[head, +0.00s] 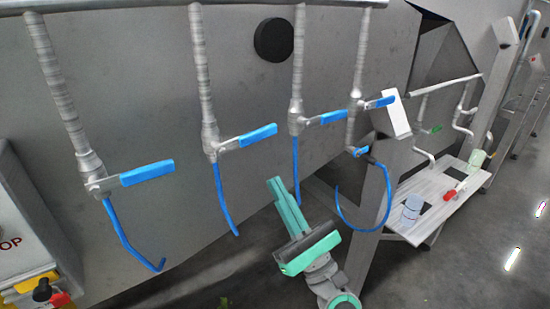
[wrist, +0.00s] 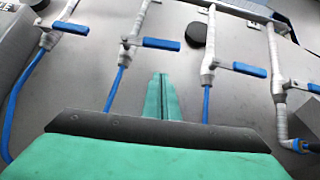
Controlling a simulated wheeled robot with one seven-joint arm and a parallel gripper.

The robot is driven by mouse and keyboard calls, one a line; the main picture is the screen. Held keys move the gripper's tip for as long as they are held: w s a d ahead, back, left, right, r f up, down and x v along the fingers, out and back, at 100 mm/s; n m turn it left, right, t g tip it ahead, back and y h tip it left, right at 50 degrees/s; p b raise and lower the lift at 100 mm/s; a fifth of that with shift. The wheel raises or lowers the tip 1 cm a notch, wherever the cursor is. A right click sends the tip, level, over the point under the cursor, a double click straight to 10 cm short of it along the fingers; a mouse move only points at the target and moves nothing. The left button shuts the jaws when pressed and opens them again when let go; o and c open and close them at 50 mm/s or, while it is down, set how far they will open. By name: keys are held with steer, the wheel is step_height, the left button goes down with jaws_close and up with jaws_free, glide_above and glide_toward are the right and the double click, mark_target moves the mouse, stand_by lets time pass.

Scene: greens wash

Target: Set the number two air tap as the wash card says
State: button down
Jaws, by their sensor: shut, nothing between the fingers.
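Air taps with blue lever handles hang in a row on grey pipes; I can read no numbers on them. From the left, the handles are the first (head: 147,173), second (head: 258,135), third (head: 327,117) and fourth (head: 379,102). All point right, across their pipes. The second (wrist: 160,43) and third (wrist: 249,69) handles also show in the wrist view. My green gripper (head: 274,184) is shut and empty, below the second and third taps, apart from both. In the wrist view its fingertips (wrist: 163,78) point between them. No readable wash card shows.
Blue hoses (head: 222,200) hang below the taps. A white panel (head: 395,113) with its text unseen stands by the fourth tap. A black disc (head: 273,39) is on the grey wall. A bench (head: 440,205) with small containers is at right.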

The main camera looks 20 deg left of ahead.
mark_target(247, 140)
step_height(247, 140, up, 7)
steer(key=w+a, duration=0.1)
steer(key=a, duration=0.1)
steer(key=shift+w, duration=0.15)
steer(key=shift+a, duration=0.15)
